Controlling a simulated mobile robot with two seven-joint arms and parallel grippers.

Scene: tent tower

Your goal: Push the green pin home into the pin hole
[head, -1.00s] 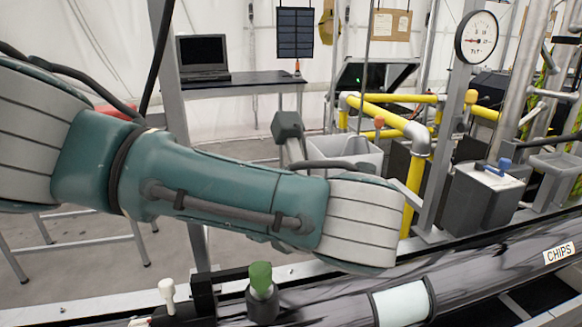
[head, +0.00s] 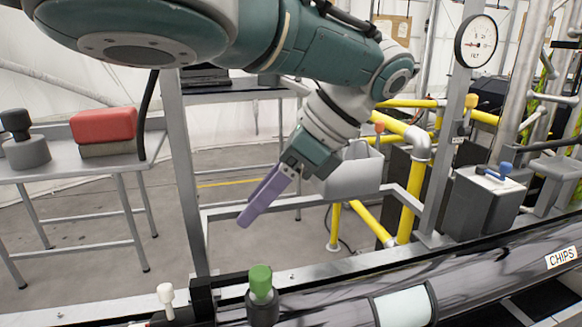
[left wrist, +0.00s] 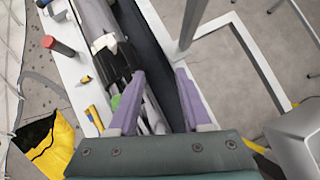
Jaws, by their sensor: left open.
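The green pin (head: 261,281) stands upright in a dark grey collar (head: 263,310) on the near rail, at the bottom of the head view. The pin hole itself is hidden, so I cannot tell how deep the pin sits. My left gripper (head: 246,219) is above and beyond the pin, its purple fingers pointing down and left, apart from it and empty. In the left wrist view the two purple fingers of the left gripper (left wrist: 160,73) are spread. A bit of green, likely the pin (left wrist: 115,102), shows beside the left-hand finger. My right gripper is not in view.
A small white knob (head: 166,298) stands left of the pin, with a black block (head: 203,300) between. A dark pipe with a CHIPS label (head: 561,255) runs right. A grey post (head: 186,170) rises behind. A red block (head: 104,125) lies on the left table.

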